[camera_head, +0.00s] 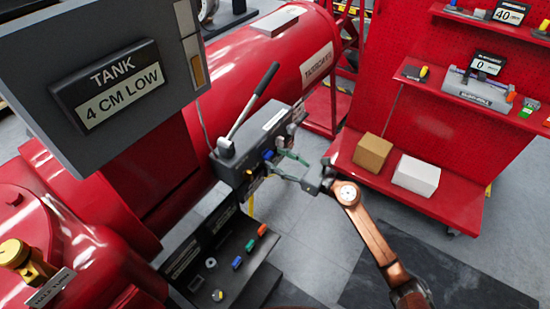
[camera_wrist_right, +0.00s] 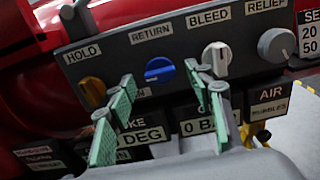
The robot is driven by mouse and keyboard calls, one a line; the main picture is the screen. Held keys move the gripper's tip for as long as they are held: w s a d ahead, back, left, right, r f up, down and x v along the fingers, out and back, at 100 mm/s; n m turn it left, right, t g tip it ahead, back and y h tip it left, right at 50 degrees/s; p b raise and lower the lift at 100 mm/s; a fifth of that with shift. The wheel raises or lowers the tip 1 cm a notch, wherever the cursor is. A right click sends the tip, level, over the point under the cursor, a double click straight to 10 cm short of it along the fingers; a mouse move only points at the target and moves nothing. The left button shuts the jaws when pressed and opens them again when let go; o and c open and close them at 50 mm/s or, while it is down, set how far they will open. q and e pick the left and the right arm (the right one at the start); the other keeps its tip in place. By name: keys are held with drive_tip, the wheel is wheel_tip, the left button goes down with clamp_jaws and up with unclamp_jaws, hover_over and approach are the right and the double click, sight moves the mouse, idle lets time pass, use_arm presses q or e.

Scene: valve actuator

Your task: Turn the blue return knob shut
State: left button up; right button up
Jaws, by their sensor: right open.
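The blue return knob (camera_wrist_right: 158,70) sits on the grey valve panel (camera_wrist_right: 120,52) under the RETURN label. Its raised grip lies nearly level, tilted slightly up to the right. In the head view the knob (camera_head: 268,155) is a small blue spot on the panel front. My right gripper (camera_wrist_right: 160,82) is open, with its green-padded fingers on either side of the knob in the wrist picture; contact cannot be told. It also shows in the head view (camera_head: 284,162), in front of the panel, reaching in from the right. My left gripper is not in view.
Beside the blue knob are an orange HOLD knob (camera_wrist_right: 92,91), a white BLEED knob (camera_wrist_right: 216,57) and a grey RELIEF knob (camera_wrist_right: 276,46). A lever (camera_head: 252,100) rises above the panel. A tray (camera_head: 262,284) with small coloured parts stands below. A red shelf (camera_head: 455,202) stands right.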

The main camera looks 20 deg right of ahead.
drive_tip(key=shift+x, duration=0.8)
drive_tip(key=shift+c, duration=0.5)
drive_tip(key=c, duration=1.1)
drive_tip(key=shift+o, duration=0.2)
